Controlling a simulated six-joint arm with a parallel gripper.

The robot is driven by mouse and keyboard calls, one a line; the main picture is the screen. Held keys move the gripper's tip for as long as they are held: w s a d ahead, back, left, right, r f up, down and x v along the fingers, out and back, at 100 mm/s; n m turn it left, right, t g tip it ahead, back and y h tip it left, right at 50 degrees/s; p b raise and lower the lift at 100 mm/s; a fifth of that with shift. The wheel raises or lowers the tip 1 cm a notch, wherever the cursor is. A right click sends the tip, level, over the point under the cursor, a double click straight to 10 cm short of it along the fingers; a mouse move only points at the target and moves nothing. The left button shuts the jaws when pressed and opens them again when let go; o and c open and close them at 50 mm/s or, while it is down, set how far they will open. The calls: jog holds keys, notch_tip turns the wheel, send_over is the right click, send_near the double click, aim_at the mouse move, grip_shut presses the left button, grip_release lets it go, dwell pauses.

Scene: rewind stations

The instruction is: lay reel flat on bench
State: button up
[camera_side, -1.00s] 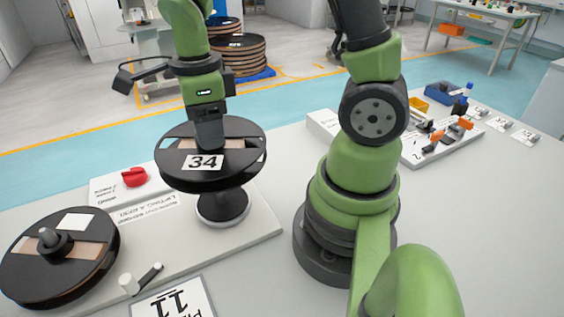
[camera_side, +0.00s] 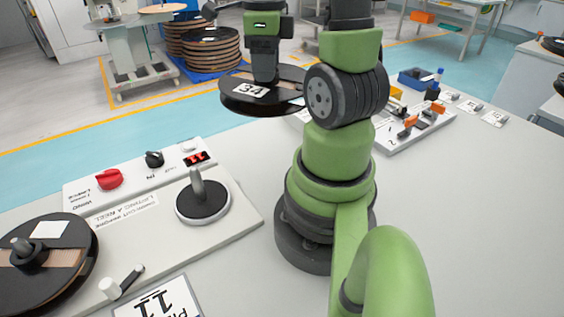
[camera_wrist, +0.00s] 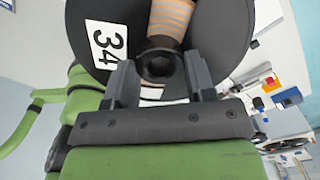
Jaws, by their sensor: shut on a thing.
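The black reel marked 34 (camera_side: 262,100) hangs level from my gripper (camera_side: 264,78), up in the air beyond the rewind station. In the wrist view my gripper (camera_wrist: 160,85) is shut on the dark hub at the middle of the reel (camera_wrist: 222,35). A brown wound band shows through a slot in the reel's flange. The bench (camera_side: 470,220) is the wide pale grey top below. The station's spindle (camera_side: 197,185) stands bare on its round black base, apart from the reel. My arm partly hides the reel's right edge.
A second reel (camera_side: 70,250) sits on the left spindle. A tray of small parts (camera_side: 415,125) lies right of my arm. The right front of the bench is clear.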

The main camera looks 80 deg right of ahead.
aim_at(284, 77)
jog(key=s, duration=0.1)
jog(key=s+d+m, duration=0.1)
jog(key=s, duration=0.1)
jog(key=shift+d, duration=0.3)
jog(key=shift+w+a+f, duration=0.1)
jog(key=shift+f, duration=4.4)
jog(key=shift+w+f, duration=0.1)
jog(key=shift+f, duration=4.35)
jog(key=shift+f, duration=0.1)
jog(key=o, duration=1)
jog(key=shift+c, duration=0.2)
